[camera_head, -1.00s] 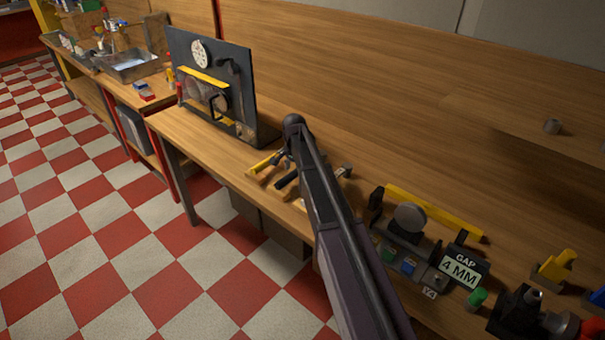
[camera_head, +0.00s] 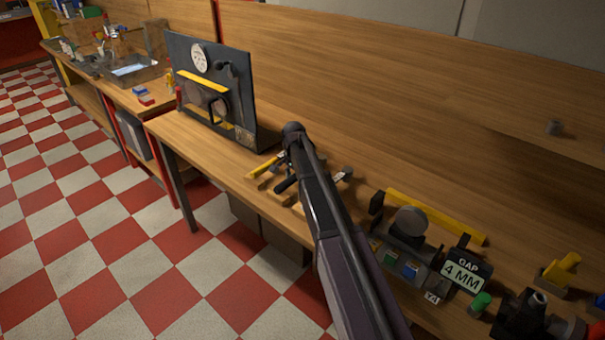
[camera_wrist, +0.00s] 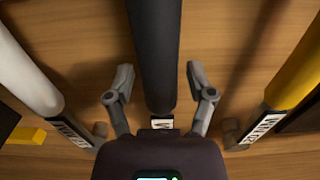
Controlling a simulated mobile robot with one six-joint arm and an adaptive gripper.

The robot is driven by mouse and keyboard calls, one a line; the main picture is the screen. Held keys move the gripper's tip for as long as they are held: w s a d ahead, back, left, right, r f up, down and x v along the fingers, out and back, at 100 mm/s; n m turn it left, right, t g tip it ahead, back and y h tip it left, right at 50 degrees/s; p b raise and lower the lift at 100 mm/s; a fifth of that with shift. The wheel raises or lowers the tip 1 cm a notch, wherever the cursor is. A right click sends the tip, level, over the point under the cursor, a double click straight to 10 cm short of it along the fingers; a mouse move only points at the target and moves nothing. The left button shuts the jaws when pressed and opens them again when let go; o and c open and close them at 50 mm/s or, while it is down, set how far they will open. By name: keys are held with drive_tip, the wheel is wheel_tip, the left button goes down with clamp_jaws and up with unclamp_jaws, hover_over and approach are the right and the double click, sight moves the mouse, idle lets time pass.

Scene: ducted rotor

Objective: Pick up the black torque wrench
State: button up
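The black torque wrench (camera_wrist: 154,40) runs down the middle of the wrist view, its dark handle between my fingers. My gripper (camera_wrist: 160,78) is open, with one finger on each side of the handle and a visible gap on both sides. A label below the wrench is mostly hidden by my gripper body. In the head view the black wrench (camera_head: 285,185) shows as a short dark end beside my arm, which hides the rest and my gripper.
A white-handled tool (camera_wrist: 25,70) lies left of the black one and a yellow-handled tool (camera_wrist: 298,75) right, both close to my fingers. In the head view a dark upright panel (camera_head: 235,75) stands behind, and a 4 MM gap sign (camera_head: 462,272) stands to the right.

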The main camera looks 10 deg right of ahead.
clamp_jaws()
drive_tip(key=shift+r, duration=0.1)
wheel_tip(320, 180, up, 10)
drive_tip(key=p, duration=1)
idle(0.8)
